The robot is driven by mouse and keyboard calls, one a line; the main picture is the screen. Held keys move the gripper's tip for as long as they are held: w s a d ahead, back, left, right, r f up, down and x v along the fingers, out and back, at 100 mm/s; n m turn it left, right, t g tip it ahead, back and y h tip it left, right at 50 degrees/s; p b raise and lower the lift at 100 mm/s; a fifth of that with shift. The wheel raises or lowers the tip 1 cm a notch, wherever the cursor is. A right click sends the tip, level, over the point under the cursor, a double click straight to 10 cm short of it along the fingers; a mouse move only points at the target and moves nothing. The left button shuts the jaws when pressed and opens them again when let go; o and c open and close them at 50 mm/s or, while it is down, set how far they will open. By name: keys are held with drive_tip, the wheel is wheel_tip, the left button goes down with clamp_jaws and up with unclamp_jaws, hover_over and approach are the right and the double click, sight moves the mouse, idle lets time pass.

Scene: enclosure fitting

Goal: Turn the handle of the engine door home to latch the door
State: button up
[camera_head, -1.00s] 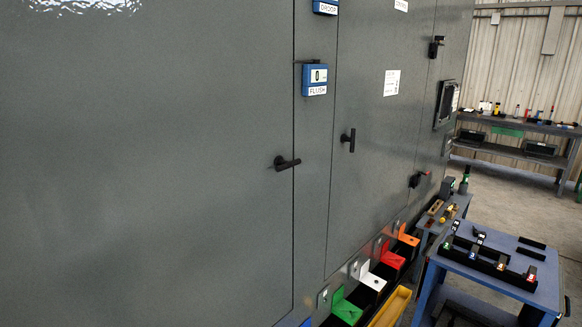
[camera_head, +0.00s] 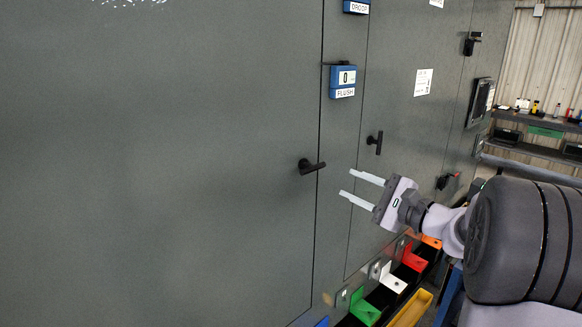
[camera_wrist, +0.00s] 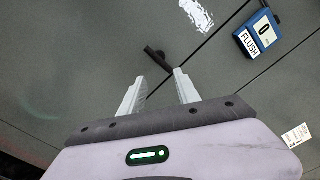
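The engine door (camera_head: 180,170) is a large grey panel filling the left of the head view, its right edge along a dark vertical seam. Its black handle (camera_head: 312,166) lies near that seam, close to horizontal and tilted slightly, its end reaching to the seam. In the wrist view the handle (camera_wrist: 157,58) lies just beyond the fingertips. My gripper (camera_head: 355,186) is open and empty, to the right of and a little below the handle in the head view, its two pale fingers pointing towards it. In the wrist view the fingers (camera_wrist: 158,80) are spread apart, not touching the handle.
A blue gauge marked 0 and FLUSH (camera_head: 343,81) sits above the handle; it also shows in the wrist view (camera_wrist: 257,33). A second, upright black handle (camera_head: 375,142) is on the panel to the right. Coloured brackets, green (camera_head: 364,307), white (camera_head: 392,279) and red (camera_head: 414,259), line the base.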

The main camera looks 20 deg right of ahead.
sight(315, 170)
drive_tip(key=x, duration=1.4)
drive_tip(key=shift+w+a+f+b, duration=0.1)
drive_tip(key=shift+w+b, duration=0.1)
drive_tip(key=shift+b, duration=0.1)
drive_tip(key=shift+c, duration=0.2)
